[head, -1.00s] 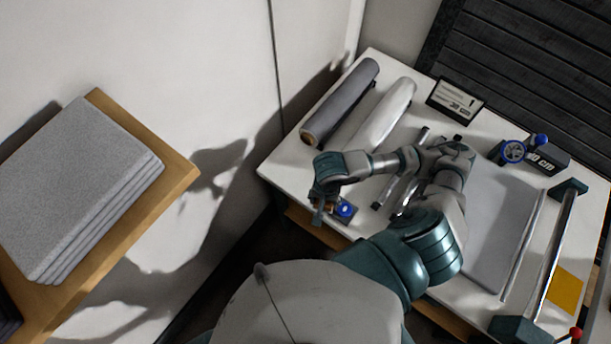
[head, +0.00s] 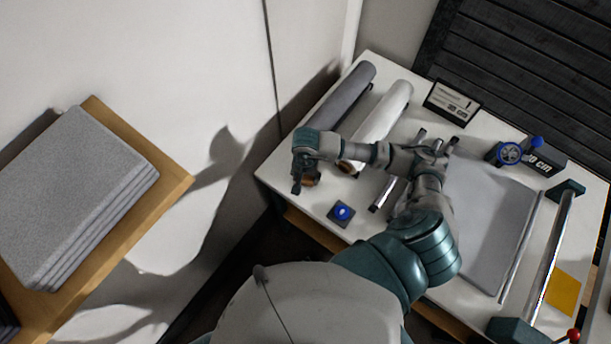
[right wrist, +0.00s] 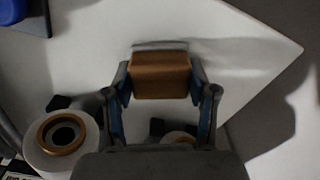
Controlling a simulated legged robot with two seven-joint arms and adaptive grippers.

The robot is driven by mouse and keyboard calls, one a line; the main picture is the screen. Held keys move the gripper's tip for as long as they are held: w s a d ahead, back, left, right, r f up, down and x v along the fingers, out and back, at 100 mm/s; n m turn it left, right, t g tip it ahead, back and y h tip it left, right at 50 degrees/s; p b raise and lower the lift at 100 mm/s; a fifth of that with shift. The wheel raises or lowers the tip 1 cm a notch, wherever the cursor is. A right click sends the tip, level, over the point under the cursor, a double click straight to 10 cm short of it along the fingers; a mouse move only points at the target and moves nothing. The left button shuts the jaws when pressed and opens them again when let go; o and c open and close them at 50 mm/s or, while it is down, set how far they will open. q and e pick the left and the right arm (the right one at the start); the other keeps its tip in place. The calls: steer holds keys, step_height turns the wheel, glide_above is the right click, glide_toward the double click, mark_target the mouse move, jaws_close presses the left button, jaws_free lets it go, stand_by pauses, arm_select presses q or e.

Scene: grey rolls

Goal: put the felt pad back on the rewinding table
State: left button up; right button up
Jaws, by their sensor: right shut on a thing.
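The felt pad appears to be the tan block with a grey strip along its far edge, seen in the right wrist view (right wrist: 161,75). My right gripper (right wrist: 160,82) is shut on its sides. In the head view the right gripper (head: 299,184) is over the near left corner of the white rewinding table (head: 290,200), and it mostly hides the pad. I cannot tell whether the pad touches the tabletop. My left gripper is not in view.
A grey roll (head: 345,95) and a white roll (head: 385,110) lie behind the gripper. A blue button on a dark base (head: 342,212) sits right of it. A grey sheet stack (head: 70,190) lies on a wooden shelf (head: 135,225) at left.

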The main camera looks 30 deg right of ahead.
mark_target(305, 176)
steer(key=shift+d+f, duration=0.15)
steer(key=shift+d, duration=0.05)
steer(key=o, duration=0.9)
steer(key=shift+a, duration=0.1)
steer(key=shift+o, duration=1)
steer(key=shift+a, duration=0.15)
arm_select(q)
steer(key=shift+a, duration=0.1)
arm_select(e)
steer(key=shift+a, duration=0.2)
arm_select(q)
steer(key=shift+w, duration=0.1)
arm_select(e)
step_height(305, 176, up, 12)
steer(key=shift+d, duration=0.1)
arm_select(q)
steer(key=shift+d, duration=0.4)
arm_select(e)
steer(key=shift+d, duration=0.15)
